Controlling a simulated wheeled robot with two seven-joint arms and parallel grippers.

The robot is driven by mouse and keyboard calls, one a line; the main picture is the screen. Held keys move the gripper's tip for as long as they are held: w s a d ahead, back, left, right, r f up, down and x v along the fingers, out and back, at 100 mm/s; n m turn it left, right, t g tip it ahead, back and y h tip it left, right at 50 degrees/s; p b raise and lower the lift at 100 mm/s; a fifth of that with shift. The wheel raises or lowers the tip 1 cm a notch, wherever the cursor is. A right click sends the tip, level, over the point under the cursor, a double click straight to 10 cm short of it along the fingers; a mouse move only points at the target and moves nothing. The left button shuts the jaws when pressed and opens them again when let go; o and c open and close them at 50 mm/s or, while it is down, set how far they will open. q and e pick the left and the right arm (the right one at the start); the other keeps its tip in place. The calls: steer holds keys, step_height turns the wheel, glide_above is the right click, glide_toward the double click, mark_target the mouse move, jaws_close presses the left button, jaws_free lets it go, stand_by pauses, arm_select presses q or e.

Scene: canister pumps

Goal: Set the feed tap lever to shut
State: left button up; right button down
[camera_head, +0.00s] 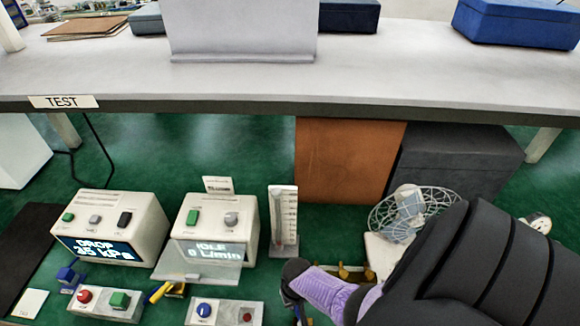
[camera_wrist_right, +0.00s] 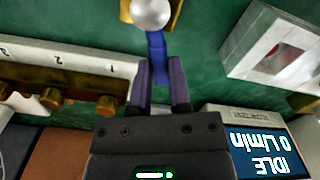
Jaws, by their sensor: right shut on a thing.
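The tap lever (camera_wrist_right: 157,52) is a blue bar in the right wrist view, hanging from a round silver cap (camera_wrist_right: 151,13) on a brass body (camera_wrist_right: 177,14). My right gripper (camera_wrist_right: 160,70) is shut on the lever, with one dark finger on each side of it. In the head view my right arm comes in from the right and hides the lever and most of the gripper. I cannot read any open or shut mark by the tap. My left gripper is not in view.
A numbered rail with brass taps (camera_wrist_right: 105,106) lies close on the left in the wrist view. A wire-guarded fan (camera_head: 405,212) stands near my arm. A shelf (camera_head: 330,85) overhangs behind.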

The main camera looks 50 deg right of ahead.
steer(key=shift+w+a+n, duration=0.15)
steer(key=shift+a+n, duration=0.2)
steer(key=shift+n, duration=0.55)
steer(key=c, duration=0.6)
jaws_free()
steer(key=shift+o, duration=0.2)
step_height(320, 180, up, 10)
steer(key=p, duration=0.6)
steer(key=shift+p, duration=0.4)
